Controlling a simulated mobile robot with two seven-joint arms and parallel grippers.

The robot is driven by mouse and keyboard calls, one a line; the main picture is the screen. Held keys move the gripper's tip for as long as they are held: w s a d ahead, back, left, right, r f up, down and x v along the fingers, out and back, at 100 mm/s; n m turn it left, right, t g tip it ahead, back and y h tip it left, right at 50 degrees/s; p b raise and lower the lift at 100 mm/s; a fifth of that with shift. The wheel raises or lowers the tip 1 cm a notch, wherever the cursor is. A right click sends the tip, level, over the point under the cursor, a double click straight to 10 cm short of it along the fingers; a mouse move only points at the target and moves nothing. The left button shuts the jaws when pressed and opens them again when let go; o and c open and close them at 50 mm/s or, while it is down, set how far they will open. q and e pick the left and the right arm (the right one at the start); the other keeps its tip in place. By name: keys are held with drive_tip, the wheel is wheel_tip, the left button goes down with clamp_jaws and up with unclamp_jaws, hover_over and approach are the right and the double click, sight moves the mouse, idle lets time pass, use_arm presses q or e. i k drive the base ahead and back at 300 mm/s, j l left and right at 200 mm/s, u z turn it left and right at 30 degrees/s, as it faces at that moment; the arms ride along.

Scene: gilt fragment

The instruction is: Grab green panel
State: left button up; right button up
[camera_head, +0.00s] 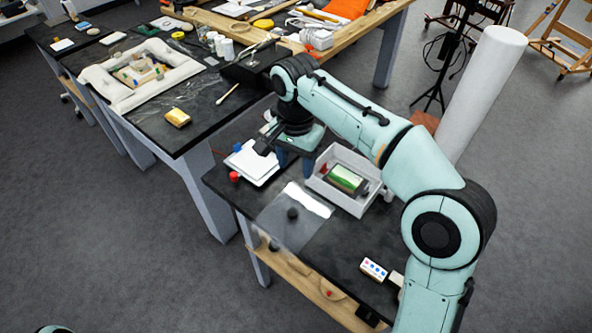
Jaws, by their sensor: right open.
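The green panel (346,179) is a small framed piece with green and pale bands. It lies in a white open box (327,189) on the lower dark table. My right gripper (294,163) is open, pointing down just left of the box, near its back left corner. Nothing shows between its fingers, and it is apart from the green panel. My left gripper is out of view.
A white tray (251,164) and a red-capped item (234,177) are left of my right gripper. A small card with colored dots (373,269) is near the front right. A longer table (187,133) stands behind left.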

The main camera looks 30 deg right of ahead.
sight(345, 179)
drive_tip(key=k, duration=1)
